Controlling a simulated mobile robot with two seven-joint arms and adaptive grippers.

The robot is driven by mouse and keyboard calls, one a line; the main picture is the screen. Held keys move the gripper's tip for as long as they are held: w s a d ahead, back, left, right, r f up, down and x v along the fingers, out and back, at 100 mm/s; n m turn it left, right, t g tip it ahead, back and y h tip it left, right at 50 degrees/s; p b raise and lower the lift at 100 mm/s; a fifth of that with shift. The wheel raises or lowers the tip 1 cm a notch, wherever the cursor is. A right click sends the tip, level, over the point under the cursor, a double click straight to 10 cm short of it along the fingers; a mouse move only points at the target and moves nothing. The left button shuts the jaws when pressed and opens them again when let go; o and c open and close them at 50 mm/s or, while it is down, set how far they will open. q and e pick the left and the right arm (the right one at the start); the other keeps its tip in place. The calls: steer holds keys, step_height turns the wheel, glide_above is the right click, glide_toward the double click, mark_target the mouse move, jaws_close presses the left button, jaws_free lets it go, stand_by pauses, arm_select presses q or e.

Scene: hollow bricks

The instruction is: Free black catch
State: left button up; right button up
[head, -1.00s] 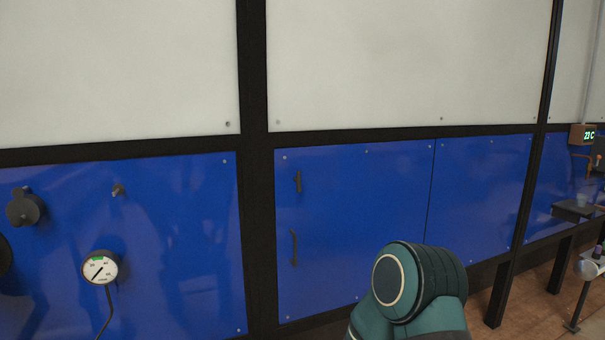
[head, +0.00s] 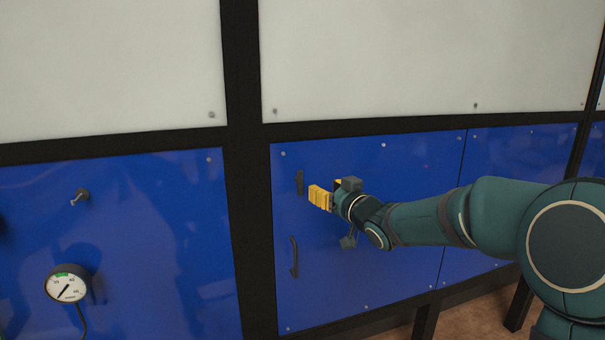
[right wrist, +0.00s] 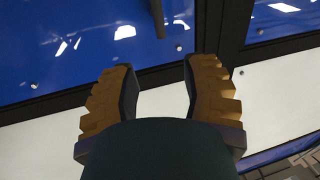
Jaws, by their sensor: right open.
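The black catch (head: 299,182) is a small upright dark bar near the top left of the blue door (head: 350,250). In the right wrist view, which looks upside down, the catch (right wrist: 157,18) shows at the top edge, partly cut off, beyond the fingertips. My right gripper (head: 316,197) has yellow fingers and is just right of the catch in the head view, apparently short of it. In the right wrist view its fingers (right wrist: 160,78) are spread with nothing between them. My left gripper is in neither view.
A black curved door handle (head: 294,256) is below the catch. A thick black post (head: 245,200) stands left of the door. A round gauge (head: 67,284) and a small knob (head: 80,197) are on the left blue panel. White panels (head: 420,60) are above.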

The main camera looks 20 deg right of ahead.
mark_target(302, 176)
steer(key=x, duration=1.2)
steer(key=shift+w+a+f+p, duration=0.1)
steer(key=shift+w+a+p, duration=0.05)
steer(key=shift+w+p, duration=0.15)
jaws_close()
